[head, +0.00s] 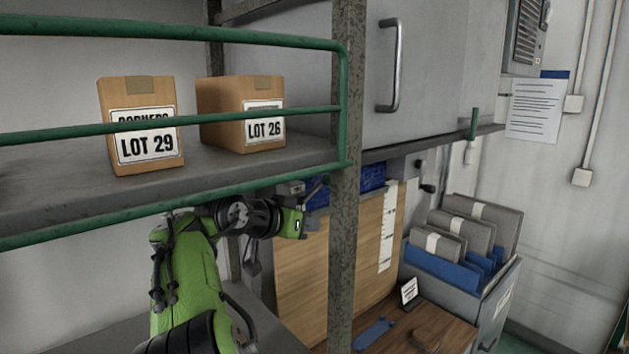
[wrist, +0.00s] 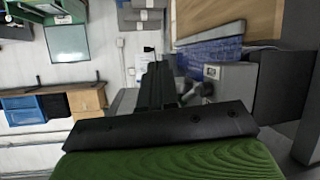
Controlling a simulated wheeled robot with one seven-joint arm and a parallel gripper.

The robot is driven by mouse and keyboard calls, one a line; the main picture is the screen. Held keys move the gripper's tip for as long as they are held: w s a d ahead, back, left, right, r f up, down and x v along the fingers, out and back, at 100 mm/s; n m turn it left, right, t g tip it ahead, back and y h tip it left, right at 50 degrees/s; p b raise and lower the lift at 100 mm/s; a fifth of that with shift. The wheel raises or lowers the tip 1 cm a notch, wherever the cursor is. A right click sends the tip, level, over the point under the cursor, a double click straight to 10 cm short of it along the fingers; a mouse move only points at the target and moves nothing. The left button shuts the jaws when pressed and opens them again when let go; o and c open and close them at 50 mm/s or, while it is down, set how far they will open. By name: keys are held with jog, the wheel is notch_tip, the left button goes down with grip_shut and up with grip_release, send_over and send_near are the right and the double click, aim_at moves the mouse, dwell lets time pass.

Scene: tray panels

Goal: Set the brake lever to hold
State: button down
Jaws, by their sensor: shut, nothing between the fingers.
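A small dark lever with a black knob (head: 427,188) sits under the shelf, right of the upright post, in the head view. In the wrist view, a grey box (wrist: 230,82) with a small label stands right of my fingers, with a dark rounded handle (wrist: 196,92) beside it. I cannot tell for sure that this is the same lever, nor read its setting. My gripper (head: 318,187) is left of the post and apart from the lever in the head view. In the wrist view my gripper (wrist: 155,72) is shut, with nothing visible between the fingers.
A rusty post (head: 343,250) stands between my gripper and the lever. A green-railed shelf (head: 60,200) with two cartons (head: 141,125) is above my arm. A wooden panel (head: 365,250), a blue box (head: 370,177) and a file bin (head: 490,300) stand nearby.

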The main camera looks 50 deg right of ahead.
jog(key=w+a+r+m+g+h, duration=0.2)
jog(key=w+a+r+m+h, duration=0.1)
jog(key=a+r+h, duration=0.3)
notch_tip(320, 180, up, 2)
jog(key=shift+w+a+r, duration=0.25)
jog(key=shift+w+a, duration=0.35)
jog(key=shift+a, duration=0.15)
jog(key=shift+d, duration=0.15)
jog(key=r+p, duration=0.1)
send_over(316, 190)
jog(key=a, duration=0.4)
jog(key=d+f, duration=0.2)
jog(key=shift+s+d+f+b, duration=0.25)
jog(key=shift+s+d+b, duration=0.05)
jog(key=shift+s+d, duration=0.1)
